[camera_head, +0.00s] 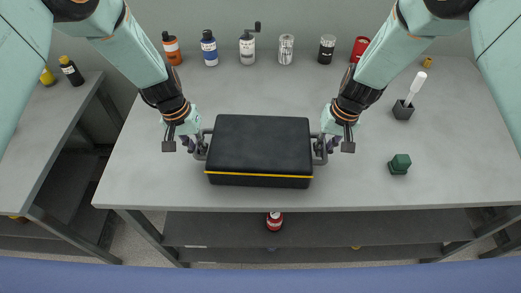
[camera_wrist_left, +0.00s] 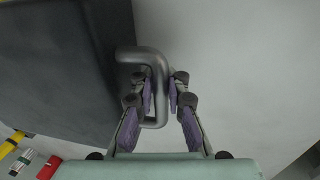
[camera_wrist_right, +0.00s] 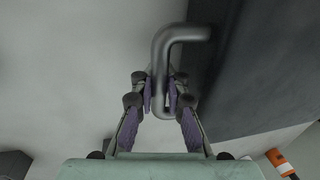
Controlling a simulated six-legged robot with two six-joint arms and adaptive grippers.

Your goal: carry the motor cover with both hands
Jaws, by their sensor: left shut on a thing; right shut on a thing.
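The motor cover (camera_head: 259,145) is a black box with a yellow line near its lower front edge and a grey bar handle on each side. In the head view it is at the middle of the grey table, near the front edge. My left gripper (camera_head: 197,147) is shut on the left handle (camera_wrist_left: 157,62). My right gripper (camera_head: 328,146) is shut on the right handle (camera_wrist_right: 160,62). In the wrist views the fingers sit on both sides of each bar. I cannot tell whether the cover touches the table.
A brush in a dark holder (camera_head: 403,109) and a green block (camera_head: 399,164) are on the right. The table's left part is clear.

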